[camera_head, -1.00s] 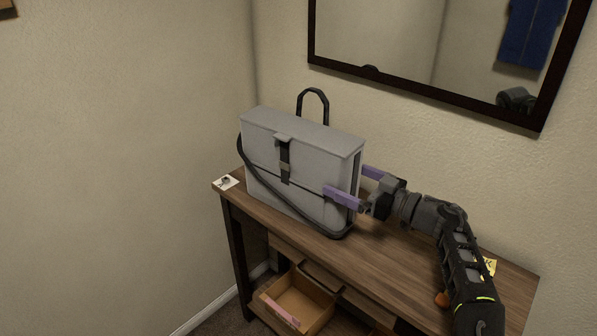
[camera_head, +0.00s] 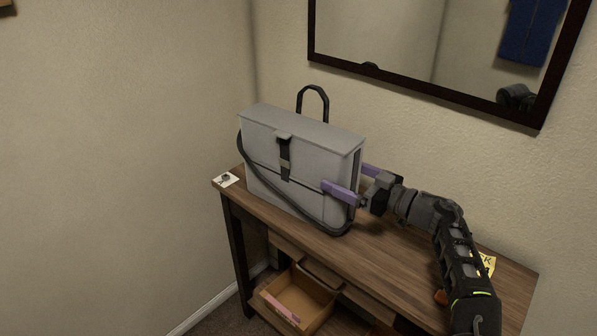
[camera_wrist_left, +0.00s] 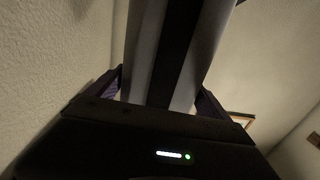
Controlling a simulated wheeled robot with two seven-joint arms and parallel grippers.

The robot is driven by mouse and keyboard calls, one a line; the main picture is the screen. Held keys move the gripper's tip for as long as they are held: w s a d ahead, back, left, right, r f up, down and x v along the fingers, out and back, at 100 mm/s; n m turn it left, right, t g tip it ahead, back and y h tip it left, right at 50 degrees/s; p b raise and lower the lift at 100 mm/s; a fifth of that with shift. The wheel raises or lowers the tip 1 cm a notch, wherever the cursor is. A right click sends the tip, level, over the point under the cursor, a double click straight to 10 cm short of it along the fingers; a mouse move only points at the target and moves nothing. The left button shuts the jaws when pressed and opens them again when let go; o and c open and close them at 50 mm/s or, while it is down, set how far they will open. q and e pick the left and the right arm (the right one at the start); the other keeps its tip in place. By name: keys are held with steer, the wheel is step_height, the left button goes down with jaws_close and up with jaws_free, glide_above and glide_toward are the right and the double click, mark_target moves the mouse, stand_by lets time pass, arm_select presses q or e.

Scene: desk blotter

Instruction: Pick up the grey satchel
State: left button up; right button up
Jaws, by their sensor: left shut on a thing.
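The grey satchel (camera_head: 310,155) stands upright on the wooden desk (camera_head: 400,265), with a dark buckle strap on its front and a dark handle loop behind its top. My left gripper (camera_head: 345,180) is shut on the satchel's right end, with one purple finger on the front and the other behind. In the left wrist view the purple fingers of my left gripper (camera_wrist_left: 160,95) flank the satchel's grey and dark end (camera_wrist_left: 152,55). I cannot tell whether the satchel's base is clear of the desk top. My right gripper is not in view.
A small white card with a dark item (camera_head: 226,179) lies at the desk's left end. An open drawer (camera_head: 300,297) is below. A framed mirror (camera_head: 420,85) hangs on the wall behind.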

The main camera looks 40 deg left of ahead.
arm_select(q)
steer(key=c, duration=1.2)
steer(key=shift+r, duration=0.15)
steer(key=shift+c, duration=0.2)
steer(key=shift+r, duration=0.15)
step_height(320, 180, up, 18)
steer(key=shift+f+b, duration=0.1)
steer(key=shift+b, duration=0.3)
